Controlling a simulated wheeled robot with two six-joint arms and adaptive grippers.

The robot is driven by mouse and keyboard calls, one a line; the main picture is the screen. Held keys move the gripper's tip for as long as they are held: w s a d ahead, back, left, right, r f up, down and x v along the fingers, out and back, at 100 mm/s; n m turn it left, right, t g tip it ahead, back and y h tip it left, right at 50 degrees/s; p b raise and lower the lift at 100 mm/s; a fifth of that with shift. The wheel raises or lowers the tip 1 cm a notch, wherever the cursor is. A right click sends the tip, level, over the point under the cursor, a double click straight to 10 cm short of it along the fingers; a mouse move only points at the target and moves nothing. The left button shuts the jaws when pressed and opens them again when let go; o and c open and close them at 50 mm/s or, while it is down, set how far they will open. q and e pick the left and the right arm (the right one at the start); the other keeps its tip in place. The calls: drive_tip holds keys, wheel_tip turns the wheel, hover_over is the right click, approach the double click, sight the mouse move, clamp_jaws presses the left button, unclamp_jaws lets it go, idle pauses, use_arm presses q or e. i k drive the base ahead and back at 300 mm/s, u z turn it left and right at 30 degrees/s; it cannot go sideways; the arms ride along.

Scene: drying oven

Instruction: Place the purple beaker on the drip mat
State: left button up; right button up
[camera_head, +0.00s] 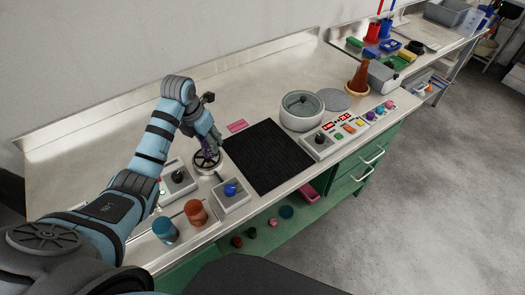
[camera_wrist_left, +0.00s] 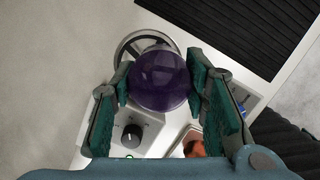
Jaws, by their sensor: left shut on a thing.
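The purple beaker (camera_wrist_left: 160,78) is between the fingers of my left gripper (camera_wrist_left: 163,88) in the left wrist view, which looks down on it. In the head view the left gripper (camera_head: 207,138) is shut on the purple beaker (camera_head: 207,147), above or at a round metal wheel-like plate (camera_head: 206,163). I cannot tell whether the beaker touches that plate. The black ribbed drip mat (camera_head: 268,157) lies flat on the counter just right of the gripper, with nothing on it. It also shows at the top right of the left wrist view (camera_wrist_left: 257,32). My right gripper is not in view.
A teal beaker (camera_head: 165,230) and an orange beaker (camera_head: 196,212) stand at the front left. A grey round pot (camera_head: 301,110) and a control panel (camera_head: 335,137) stand right of the mat.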

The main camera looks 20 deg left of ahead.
sight(276, 146)
drive_tip(key=z, duration=0.5)
drive_tip(key=k, duration=1.25)
drive_tip(key=z, duration=0.85)
drive_tip(key=i, duration=2.05)
drive_tip(key=u, duration=1.35)
drive_tip(key=i, duration=0.65)
drive_tip(key=u, duration=0.7)
